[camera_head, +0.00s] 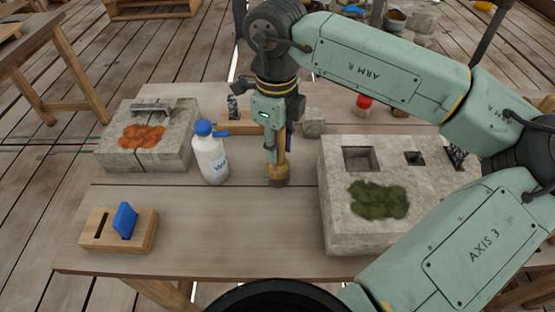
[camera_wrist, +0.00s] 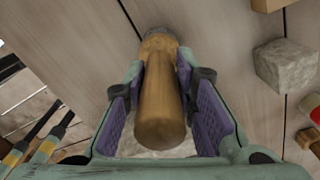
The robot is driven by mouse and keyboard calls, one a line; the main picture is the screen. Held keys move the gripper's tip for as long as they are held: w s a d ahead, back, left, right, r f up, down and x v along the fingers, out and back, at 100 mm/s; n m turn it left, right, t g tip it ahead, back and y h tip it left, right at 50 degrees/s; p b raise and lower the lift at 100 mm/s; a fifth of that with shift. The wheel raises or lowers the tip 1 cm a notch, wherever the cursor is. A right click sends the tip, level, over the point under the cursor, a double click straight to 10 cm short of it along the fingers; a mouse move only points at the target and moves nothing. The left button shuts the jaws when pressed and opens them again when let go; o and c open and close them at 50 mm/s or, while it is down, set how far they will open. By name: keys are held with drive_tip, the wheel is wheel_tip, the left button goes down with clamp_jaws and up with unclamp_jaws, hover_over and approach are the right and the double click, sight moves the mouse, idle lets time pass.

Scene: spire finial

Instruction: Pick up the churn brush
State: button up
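The churn brush (camera_head: 281,158) stands upright on the wooden table, with a wooden handle and a wider round head at the bottom. My gripper (camera_head: 280,150) points down over its handle. In the wrist view the handle (camera_wrist: 160,105) is between my two purple-padded fingers (camera_wrist: 162,85). Narrow gaps seem to show beside the handle, so the fingers look open around it rather than pressed on it. The brush head is partly hidden beyond the handle in the wrist view.
A white bottle with a blue cap (camera_head: 212,158) stands left of the brush. A stone block with holes and moss (camera_head: 345,230) is close on the right. A small stone cube (camera_head: 314,122) and a red-topped jar (camera_head: 363,105) are behind. A slotted wooden block (camera_head: 95,231) is at front left.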

clamp_jaws()
drive_tip(key=shift+r, duration=0.15)
